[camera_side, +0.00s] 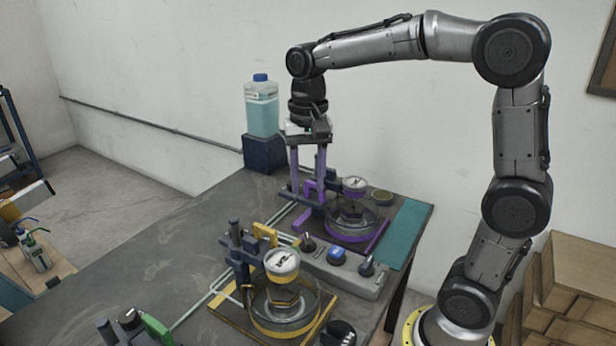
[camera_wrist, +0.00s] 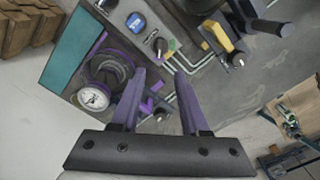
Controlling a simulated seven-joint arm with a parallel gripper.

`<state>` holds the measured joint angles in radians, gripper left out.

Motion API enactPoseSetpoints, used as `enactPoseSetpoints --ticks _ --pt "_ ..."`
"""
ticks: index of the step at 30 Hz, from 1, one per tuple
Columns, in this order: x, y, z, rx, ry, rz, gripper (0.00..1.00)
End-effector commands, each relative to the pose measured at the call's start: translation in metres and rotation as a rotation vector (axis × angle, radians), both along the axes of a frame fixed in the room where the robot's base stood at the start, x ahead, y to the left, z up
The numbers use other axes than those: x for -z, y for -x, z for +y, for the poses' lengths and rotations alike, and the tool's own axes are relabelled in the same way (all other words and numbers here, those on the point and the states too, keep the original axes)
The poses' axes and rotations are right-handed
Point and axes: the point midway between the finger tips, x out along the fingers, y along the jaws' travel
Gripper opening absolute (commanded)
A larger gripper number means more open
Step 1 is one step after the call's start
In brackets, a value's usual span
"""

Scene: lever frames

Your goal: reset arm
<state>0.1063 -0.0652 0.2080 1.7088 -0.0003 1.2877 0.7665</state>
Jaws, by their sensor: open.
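My gripper (camera_side: 307,186) points straight down over the purple lever frame (camera_side: 367,240) at the back of the table. Its two fingers are apart, with nothing seen between them; they also stand apart in the wrist view (camera_wrist: 160,73). The purple frame has a round gauge (camera_side: 355,184), which shows at the left in the wrist view (camera_wrist: 93,97). The purple lever (camera_side: 311,188) is close to the fingertips; I cannot tell whether they touch. The yellow lever frame (camera_side: 225,307) with its gauge (camera_side: 282,260) stands nearer the front. A green lever (camera_side: 157,329) is partly cut off at the bottom.
A grey control box (camera_side: 343,272) with a blue button (camera_side: 336,255) and dark knobs lies between the frames. A teal strip (camera_side: 408,233) marks the right edge. The table's left part is clear.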

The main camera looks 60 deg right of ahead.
Motion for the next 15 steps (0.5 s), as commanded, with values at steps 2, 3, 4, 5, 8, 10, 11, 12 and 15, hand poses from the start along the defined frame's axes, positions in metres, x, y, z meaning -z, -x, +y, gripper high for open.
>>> enactPoseSetpoints --ticks 2,3,4,5,8,10,11,12,15 --pt "-0.004 0.0 0.0 0.0 0.0 0.0 0.45" --pt "-0.005 0.0 0.0 0.0 0.0 0.0 0.45" --pt "-0.005 0.0 0.0 0.0 0.0 0.0 0.45" --pt "-0.005 0.0 0.0 0.0 0.0 0.0 0.45" --pt "-0.005 0.0 0.0 0.0 0.0 0.0 0.45" --pt "-0.005 0.0 0.0 0.0 0.0 0.0 0.45" --pt "-0.005 0.0 0.0 0.0 0.0 0.0 0.45" --pt "-0.005 0.0 0.001 -0.002 0.0 -0.001 0.45" --pt "-0.016 0.003 0.003 -0.009 0.004 -0.033 0.45"
